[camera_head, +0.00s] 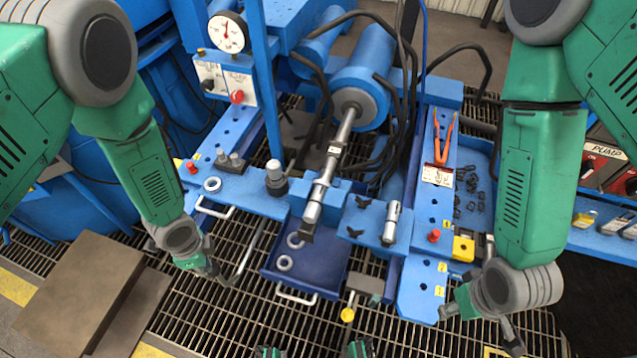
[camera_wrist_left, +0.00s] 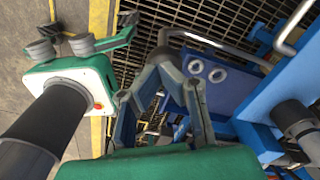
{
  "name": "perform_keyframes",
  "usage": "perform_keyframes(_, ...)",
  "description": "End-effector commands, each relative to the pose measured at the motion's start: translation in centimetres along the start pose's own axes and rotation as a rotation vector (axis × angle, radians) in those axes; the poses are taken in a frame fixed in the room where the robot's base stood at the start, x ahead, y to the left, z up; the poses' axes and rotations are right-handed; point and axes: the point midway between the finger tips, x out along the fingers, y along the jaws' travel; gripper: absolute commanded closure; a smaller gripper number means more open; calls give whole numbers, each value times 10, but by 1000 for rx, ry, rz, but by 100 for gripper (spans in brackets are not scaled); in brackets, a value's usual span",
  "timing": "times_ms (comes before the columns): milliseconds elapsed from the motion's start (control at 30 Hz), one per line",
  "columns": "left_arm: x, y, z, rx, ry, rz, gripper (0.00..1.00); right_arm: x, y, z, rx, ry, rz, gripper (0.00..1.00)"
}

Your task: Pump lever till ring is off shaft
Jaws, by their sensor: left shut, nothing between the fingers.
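A bare metal shaft (camera_head: 330,165) slants down from a blue cylinder (camera_head: 361,92) over the middle of the bench. I cannot tell for certain whether a ring is on it. A grey bent bar (camera_head: 249,253), which looks like a lever, stands left of the blue drawer; it also shows in the left wrist view (camera_wrist_left: 222,47). My left gripper (camera_head: 219,279) is at the bar's lower end. In the left wrist view its fingertips (camera_wrist_left: 163,55) meet beside the bar, with nothing between them. My right gripper (camera_head: 482,326) is low at the right; its fingers are unclear.
The open drawer (camera_head: 325,280) holds two loose rings (camera_head: 289,252), and another ring (camera_head: 212,184) lies on the bench. A yellow-knobbed handle (camera_head: 348,313) sticks out in front. A brown box (camera_head: 85,290) stands on the left floor.

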Motion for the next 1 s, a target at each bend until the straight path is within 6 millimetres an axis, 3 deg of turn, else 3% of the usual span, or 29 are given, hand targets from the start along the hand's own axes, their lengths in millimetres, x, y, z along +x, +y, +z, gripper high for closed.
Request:
perform_keyframes(400, 91, 19, 11, 0, -2, 3, 100, 67, 0, 4, 0, 0, 0, 60)
perform_keyframes(500, 105, 22, 12, 1, -1, 2, 100, 77, -1, 4, 0, 0, 0, 60)
perform_keyframes(867, 101, 23, 13, 0, 0, 1, 100, 73, -1, 4, 0, 0, 0, 60)
perform_keyframes(1000, 82, 19, 11, -1, -1, 0, 100, 58, 0, 3, 0, 0, 0, 60)
